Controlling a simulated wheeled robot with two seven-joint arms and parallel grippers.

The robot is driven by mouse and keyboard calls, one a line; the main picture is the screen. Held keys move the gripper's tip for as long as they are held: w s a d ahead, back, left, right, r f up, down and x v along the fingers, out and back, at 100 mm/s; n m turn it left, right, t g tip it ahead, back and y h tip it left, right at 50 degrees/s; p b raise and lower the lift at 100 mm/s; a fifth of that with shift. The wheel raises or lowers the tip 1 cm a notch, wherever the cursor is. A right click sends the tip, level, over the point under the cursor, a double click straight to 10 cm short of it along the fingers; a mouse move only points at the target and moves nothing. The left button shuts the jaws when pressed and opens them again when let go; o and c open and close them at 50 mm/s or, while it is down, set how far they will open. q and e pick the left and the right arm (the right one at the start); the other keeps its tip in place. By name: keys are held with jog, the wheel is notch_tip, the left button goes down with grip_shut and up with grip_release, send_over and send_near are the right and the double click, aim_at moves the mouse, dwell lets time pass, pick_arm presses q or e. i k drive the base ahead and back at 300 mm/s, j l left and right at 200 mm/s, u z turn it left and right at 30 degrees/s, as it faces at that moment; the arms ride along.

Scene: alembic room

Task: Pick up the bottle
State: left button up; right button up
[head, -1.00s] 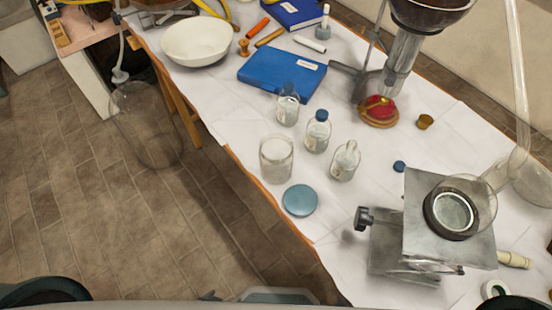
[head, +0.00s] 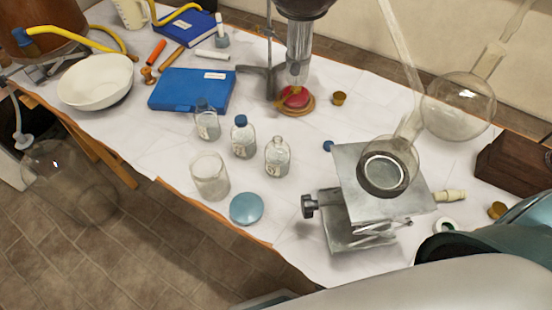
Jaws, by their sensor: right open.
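Three small clear glass bottles stand upright in a slanting row on the white-covered table (head: 140,130). The back left bottle (head: 207,124) has a grey-blue top. The middle bottle (head: 243,140) has a blue cap. The front right bottle (head: 277,160) has no cap, and a small blue cap (head: 328,146) lies to its right. My right gripper (head: 436,246) is at the lower right, beyond the metal jack and apart from all the bottles. Its fingers are hard to make out; it holds nothing that I can see. My left gripper is out of view.
An open glass jar (head: 210,180) and a round blue lid (head: 246,208) stand in front of the bottles. Bare cloth separates these.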

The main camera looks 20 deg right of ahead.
aim_at(277, 153)
jog(key=z, duration=0.8)
jog(key=j+z, duration=0.6)
jog(key=z, duration=0.2)
jog(key=k+j+z, duration=0.15)
jog(key=j+z, duration=0.25)
jog(key=k+j+z, duration=0.15)
jog(key=j, duration=0.3)
jog(key=k+j+z, duration=0.1)
jog(key=k+j, duration=0.3)
